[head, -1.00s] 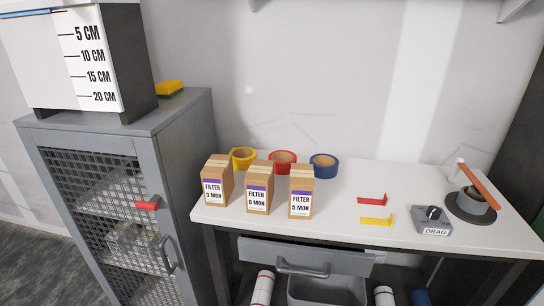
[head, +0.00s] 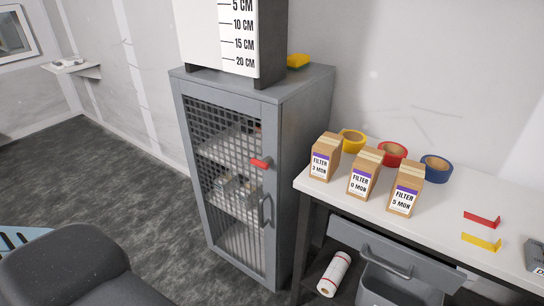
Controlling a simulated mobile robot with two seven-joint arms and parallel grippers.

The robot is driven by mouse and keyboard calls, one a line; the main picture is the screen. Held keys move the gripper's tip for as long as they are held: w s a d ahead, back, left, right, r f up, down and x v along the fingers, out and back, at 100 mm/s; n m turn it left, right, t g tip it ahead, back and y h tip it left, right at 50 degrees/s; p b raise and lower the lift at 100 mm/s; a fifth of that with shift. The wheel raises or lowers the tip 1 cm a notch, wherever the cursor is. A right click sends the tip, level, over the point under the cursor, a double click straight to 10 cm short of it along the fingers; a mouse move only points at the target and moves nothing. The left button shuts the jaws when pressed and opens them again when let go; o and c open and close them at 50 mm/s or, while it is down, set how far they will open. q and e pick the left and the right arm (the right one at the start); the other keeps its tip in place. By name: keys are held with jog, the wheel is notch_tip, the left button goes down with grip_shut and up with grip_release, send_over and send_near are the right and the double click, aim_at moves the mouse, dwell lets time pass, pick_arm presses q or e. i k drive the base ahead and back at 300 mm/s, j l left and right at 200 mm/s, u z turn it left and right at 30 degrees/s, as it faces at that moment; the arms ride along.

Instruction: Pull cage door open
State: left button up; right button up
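The cage door (head: 226,170) is the grey-framed mesh front of a tall grey cabinet (head: 304,146), and it looks shut. Shelves with some small grey items show dimly through the mesh. Neither of my grippers is in view.
A white workbench (head: 445,215) stands right of the cabinet, with filter boxes (head: 363,173), tape rolls and small brackets on it. Its drawer (head: 383,258) sticks out a little. A dark rounded chair-like object (head: 65,265) is at lower left. Carpet (head: 130,180) is clear before the cabinet.

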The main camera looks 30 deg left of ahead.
aim_at(270, 114)
jog(key=u, duration=1.35)
